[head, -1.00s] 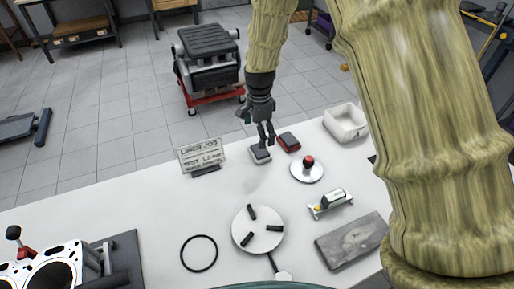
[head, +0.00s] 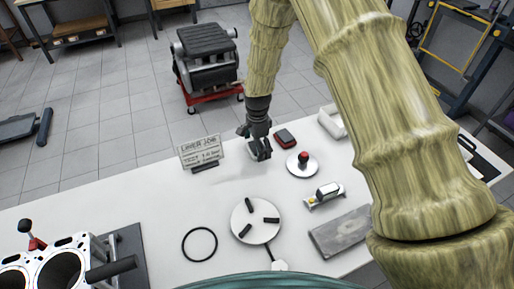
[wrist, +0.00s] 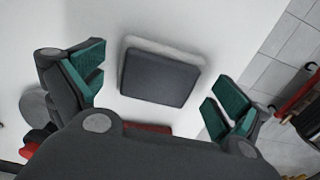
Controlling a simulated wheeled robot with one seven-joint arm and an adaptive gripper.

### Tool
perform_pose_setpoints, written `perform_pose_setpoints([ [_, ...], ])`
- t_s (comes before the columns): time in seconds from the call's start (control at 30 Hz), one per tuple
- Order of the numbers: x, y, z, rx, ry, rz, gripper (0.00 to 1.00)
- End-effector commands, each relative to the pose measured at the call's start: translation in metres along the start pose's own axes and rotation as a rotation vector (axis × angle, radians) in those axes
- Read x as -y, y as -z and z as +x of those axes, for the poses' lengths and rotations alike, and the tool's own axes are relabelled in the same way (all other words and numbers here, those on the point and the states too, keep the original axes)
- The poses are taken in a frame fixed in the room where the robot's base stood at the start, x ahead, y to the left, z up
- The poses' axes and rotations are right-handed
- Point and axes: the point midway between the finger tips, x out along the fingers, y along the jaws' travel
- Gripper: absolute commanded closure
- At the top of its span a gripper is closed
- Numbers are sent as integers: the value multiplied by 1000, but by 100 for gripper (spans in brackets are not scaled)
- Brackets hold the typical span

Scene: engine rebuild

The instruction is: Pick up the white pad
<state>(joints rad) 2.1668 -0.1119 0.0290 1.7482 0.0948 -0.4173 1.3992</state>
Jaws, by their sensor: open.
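The white pad (wrist: 160,78) is a rounded block with a dark grey top and a pale lower edge. It lies on the white table between my fingers in the wrist view, apart from both. My gripper (wrist: 157,90) is open above it, with green-faced fingers on either side. In the head view my gripper (head: 262,150) points down near the table's far edge and hides most of the pad.
A red pad with a dark top (head: 285,137) lies close by on the right. A sign (head: 200,151) stands to the left.

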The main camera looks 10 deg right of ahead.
Motion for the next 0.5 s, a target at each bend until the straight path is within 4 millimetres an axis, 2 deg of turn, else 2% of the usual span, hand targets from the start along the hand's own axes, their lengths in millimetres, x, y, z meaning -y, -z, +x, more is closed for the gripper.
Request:
perform_pose_setpoints([
  [0.27,0,0,1,0,1,1,2],
  [0.5,0,0,1,0,1,1,46],
])
